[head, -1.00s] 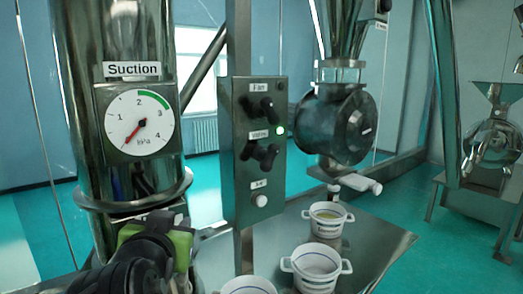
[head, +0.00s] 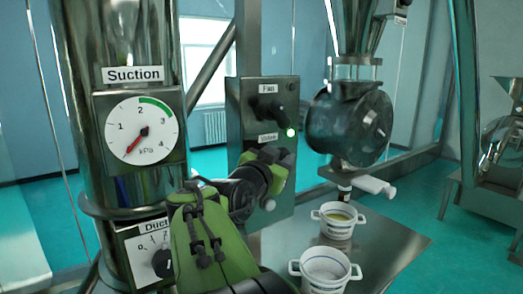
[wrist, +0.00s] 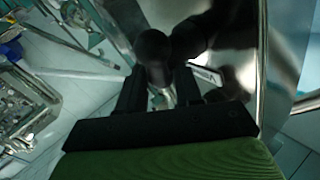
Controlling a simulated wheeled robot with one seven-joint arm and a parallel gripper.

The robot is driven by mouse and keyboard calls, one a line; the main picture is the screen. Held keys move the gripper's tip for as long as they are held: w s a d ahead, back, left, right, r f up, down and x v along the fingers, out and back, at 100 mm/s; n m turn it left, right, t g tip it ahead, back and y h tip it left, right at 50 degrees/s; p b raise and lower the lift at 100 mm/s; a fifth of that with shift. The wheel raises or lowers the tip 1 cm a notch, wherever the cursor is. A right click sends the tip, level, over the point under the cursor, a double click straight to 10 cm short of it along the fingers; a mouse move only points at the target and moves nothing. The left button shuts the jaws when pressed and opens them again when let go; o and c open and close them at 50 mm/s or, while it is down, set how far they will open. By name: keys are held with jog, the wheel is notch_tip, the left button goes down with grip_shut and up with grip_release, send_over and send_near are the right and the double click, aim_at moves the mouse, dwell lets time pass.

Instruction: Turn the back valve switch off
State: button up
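The upright metal control panel (head: 248,105) stands mid-picture in the head view. It carries a black switch (head: 268,107) under the "Fan" label and a "Valve" label (head: 268,138) lower down. A green lamp (head: 291,132) beside the Valve label is lit. The valve switch below that label is hidden behind my gripper (head: 272,160), which is at the panel. In the wrist view, my gripper's two dark fingers (wrist: 159,80) are apart, with a round black knob (wrist: 154,47) at their tips. I cannot tell whether they touch it.
A suction gauge (head: 141,130) on the metal column at left has its red needle pointing lower left. A duct dial (head: 150,257) sits below it. White two-handled pots (head: 325,268) stand on the metal table (head: 385,240). A round metal housing (head: 350,125) is right of the panel.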

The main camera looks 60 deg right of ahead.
jog(key=shift+d, duration=1)
jog(key=shift+a, duration=0.1)
jog(key=shift+c, duration=0.2)
grip_shut()
jog(key=shift+f, duration=0.1)
